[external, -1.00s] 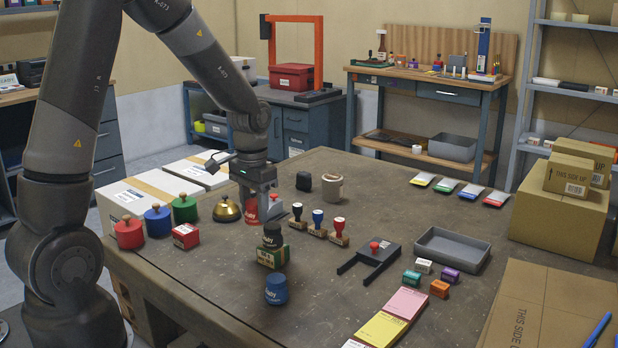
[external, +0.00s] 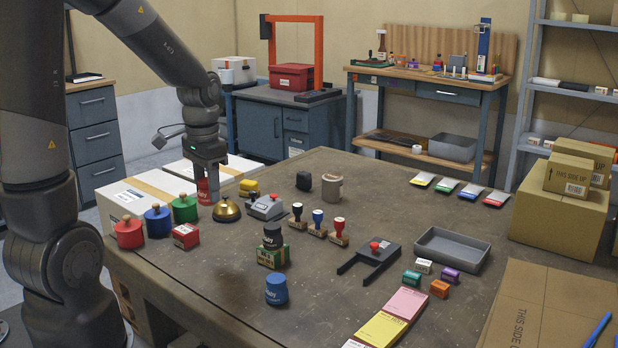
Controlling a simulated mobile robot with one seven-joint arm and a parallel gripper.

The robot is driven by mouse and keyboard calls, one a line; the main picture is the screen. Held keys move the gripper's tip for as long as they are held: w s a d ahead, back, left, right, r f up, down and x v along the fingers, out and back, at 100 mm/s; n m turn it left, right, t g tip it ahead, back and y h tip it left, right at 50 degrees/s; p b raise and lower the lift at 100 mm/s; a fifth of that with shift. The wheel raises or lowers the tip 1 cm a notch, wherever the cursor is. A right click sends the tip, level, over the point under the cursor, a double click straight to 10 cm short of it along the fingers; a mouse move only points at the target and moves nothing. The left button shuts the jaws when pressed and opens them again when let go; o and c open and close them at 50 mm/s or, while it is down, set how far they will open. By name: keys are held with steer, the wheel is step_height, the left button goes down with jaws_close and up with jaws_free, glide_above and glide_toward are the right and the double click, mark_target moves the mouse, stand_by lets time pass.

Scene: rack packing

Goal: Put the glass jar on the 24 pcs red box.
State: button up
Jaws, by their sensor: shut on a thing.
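My gripper (external: 208,172) points down at the left-centre and is shut on a small red jar (external: 207,192) with a pale label. The jar appears raised, behind the brass bell; its exact height is hard to judge. The small red box (external: 186,237) with a white label sits on the table in front of the bell, to the left and nearer than the jar. Its top is bare and its print is too small to read. A black jar (external: 272,237) stands on a green box (external: 272,257). A blue jar (external: 276,290) stands on the table in front.
Red (external: 129,234), blue (external: 158,221) and green (external: 185,208) knobbed pots stand left of and behind the red box. The brass bell (external: 227,211) and a grey device (external: 266,207) are close by. Hand stamps (external: 318,224) stand to the right. The front left tabletop is clear.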

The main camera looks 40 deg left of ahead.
steer(key=a+f, duration=0.2)
steer(key=a, duration=0.2)
steer(key=a+f, duration=0.2)
steer(key=a, duration=0.2)
steer(key=w+a+f, duration=0.1)
steer(key=a+f, duration=0.2)
steer(key=a, duration=0.1)
steer(key=shift+f, duration=1.95)
steer(key=o, duration=1.1)
steer(key=shift+f, duration=0.15)
steer(key=shift+c, duration=0.2)
